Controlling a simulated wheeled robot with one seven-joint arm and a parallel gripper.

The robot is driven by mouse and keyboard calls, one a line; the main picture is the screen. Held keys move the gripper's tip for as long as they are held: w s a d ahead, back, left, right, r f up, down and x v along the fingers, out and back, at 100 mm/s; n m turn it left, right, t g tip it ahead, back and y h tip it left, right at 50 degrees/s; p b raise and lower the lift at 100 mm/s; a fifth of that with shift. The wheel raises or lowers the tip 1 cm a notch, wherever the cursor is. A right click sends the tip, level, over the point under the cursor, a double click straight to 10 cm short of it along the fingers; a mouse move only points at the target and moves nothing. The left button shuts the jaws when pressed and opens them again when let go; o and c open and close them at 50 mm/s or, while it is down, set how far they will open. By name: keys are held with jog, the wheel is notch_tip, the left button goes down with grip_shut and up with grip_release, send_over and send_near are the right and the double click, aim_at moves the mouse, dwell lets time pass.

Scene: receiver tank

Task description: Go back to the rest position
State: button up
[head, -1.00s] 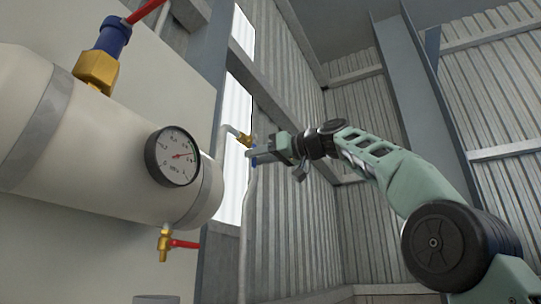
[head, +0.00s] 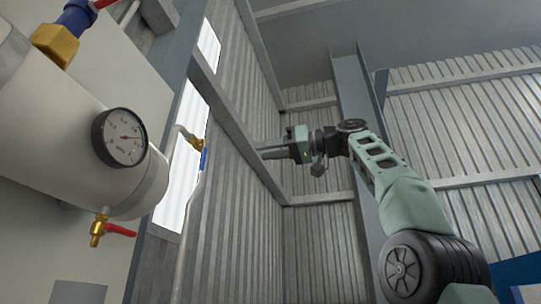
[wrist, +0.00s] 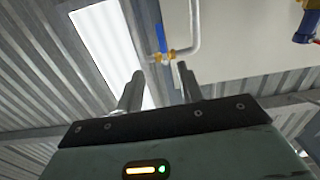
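My gripper (head: 258,150) is raised in front of the corrugated wall, to the right of a brass valve (head: 197,143) with a blue handle (head: 204,160) on a thin pipe. A clear gap shows between the fingertips and the handle. In the wrist view my gripper (wrist: 160,72) has its two fingers apart with nothing between them. The blue handle (wrist: 161,38) and brass valve (wrist: 160,56) show beyond the fingertips there. The handle lies along the pipe.
The cream tank (head: 65,130) at left carries a round gauge (head: 120,137) and a brass drain valve with a red handle (head: 120,231). A blue fitting (head: 76,16) is on top. A steel column (head: 357,100) stands behind my arm. Space around my gripper looks clear.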

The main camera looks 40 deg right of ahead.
dwell(0.7)
jog(key=w+f+m+g+h, duration=0.2)
jog(key=w+f+m+h, duration=0.4)
jog(key=w+f, duration=1.15)
jog(key=s+a+f+m+g+h, duration=0.1)
jog(key=s+f+m+g, duration=0.15)
jog(key=f, duration=1.35)
jog(key=s+a+f+m+g+h, duration=0.1)
jog(key=f+g, duration=0.2)
jog(key=f, duration=1.2)
jog(key=s+a+f+n+g+h, duration=0.25)
jog(key=s+f+g, duration=0.25)
jog(key=s+f, duration=1.95)
jog(key=s+a+n+g, duration=0.1)
jog(key=s+a+n, duration=0.2)
jog(key=s+a, duration=0.3)
jog(key=s+a+n+g, duration=0.1)
jog(key=s+a+n, duration=0.3)
jog(key=a, duration=0.8)
jog(key=shift+s+r, duration=0.2)
jog(key=shift+s, duration=0.65)
